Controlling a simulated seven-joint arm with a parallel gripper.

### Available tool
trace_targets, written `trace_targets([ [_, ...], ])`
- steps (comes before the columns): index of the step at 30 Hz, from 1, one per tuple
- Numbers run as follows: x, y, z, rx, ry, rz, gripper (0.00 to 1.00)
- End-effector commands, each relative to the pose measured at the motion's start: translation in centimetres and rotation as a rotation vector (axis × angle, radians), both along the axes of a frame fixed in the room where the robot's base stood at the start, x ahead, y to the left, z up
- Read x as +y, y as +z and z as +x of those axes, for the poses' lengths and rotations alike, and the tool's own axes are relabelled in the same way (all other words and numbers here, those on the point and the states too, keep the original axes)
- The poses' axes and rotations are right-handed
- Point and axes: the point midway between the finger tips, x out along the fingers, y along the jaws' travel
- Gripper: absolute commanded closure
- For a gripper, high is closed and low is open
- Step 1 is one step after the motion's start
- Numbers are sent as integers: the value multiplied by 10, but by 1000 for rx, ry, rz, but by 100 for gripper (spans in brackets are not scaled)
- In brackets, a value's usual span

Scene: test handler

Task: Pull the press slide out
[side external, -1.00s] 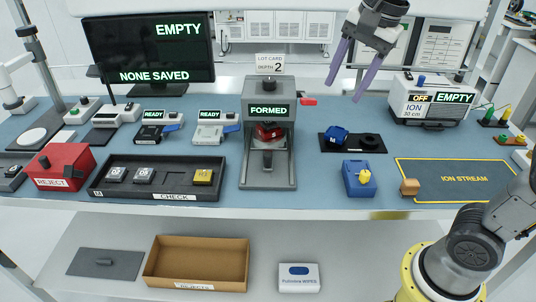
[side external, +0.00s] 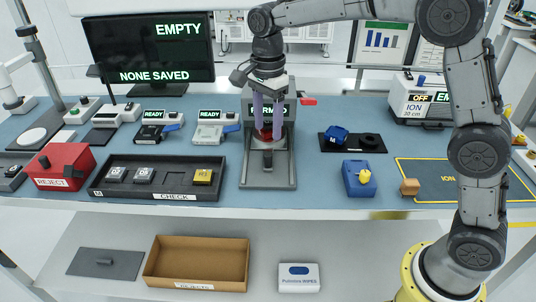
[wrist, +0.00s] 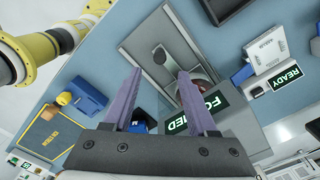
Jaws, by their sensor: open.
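The grey press (side external: 286,165) stands mid-bench, with its FORMED display partly hidden behind my gripper. Its slide (side external: 268,160) sits in the base channel, its grey handle pointing to the bench front. In the wrist view the slide handle (wrist: 160,56) shows beyond and between my fingertips. A red part (side external: 263,134) sits in the press, mostly covered by my fingers. My gripper (side external: 267,132) is open and points down in front of the press, its purple fingers above the slide handle. The wrist view shows my gripper (wrist: 157,73) with nothing between the fingers.
Left of the press is a black CHECK tray (side external: 125,188) with several parts. Right are a blue box with a yellow knob (side external: 364,176) and a black holder (side external: 370,143) with a blue part. The bench in front of the press is a narrow strip.

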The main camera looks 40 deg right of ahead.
Motion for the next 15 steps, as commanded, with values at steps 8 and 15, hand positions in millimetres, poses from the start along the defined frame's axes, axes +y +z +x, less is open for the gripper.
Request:
trace_targets([
  [8,0,-55,-1,5,0,-1,42],
  [15,0,-85,-1,2,0,0,42],
])
